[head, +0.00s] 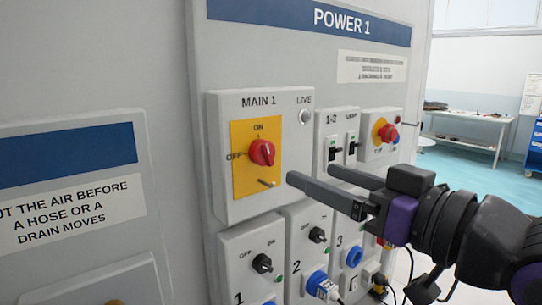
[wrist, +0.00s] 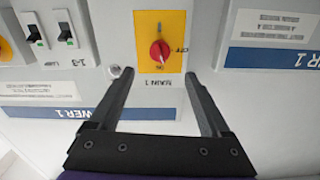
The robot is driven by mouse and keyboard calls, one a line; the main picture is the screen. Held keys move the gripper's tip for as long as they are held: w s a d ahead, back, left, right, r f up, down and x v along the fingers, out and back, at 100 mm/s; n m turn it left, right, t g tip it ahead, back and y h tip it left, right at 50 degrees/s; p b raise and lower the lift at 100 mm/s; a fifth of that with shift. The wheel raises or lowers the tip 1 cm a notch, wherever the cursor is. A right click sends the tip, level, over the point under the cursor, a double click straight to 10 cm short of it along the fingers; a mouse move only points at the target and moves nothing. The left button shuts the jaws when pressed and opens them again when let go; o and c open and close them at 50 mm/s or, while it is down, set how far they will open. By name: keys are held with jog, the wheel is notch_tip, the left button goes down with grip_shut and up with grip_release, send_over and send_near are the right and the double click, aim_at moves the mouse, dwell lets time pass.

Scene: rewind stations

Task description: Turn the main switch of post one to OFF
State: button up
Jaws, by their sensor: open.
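The main switch is a red rotary knob (head: 262,152) on a yellow plate (head: 243,185) on the MAIN 1 box. ON is printed above it and OFF to its left; its mark seems to face ON. In the wrist view the red knob (wrist: 160,51) appears upside down, between and beyond the fingertips. My gripper (head: 310,174) is open and empty, to the right of the knob and apart from it in the head view. It also shows in the wrist view (wrist: 159,74), both fingers spread wide.
A small peg (head: 266,183) sticks out below the knob. Right of the box are two small black switches (head: 333,150) and a red-and-yellow button (head: 386,132). Below are black knobs (head: 262,263) and blue sockets (head: 319,283). A sign panel (head: 70,215) stands left.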

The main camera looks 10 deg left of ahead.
aim_at(270, 156)
jog(key=x, duration=1.1)
jog(key=shift+w+a, duration=0.15)
jog(key=shift+w, duration=0.05)
grip_shut()
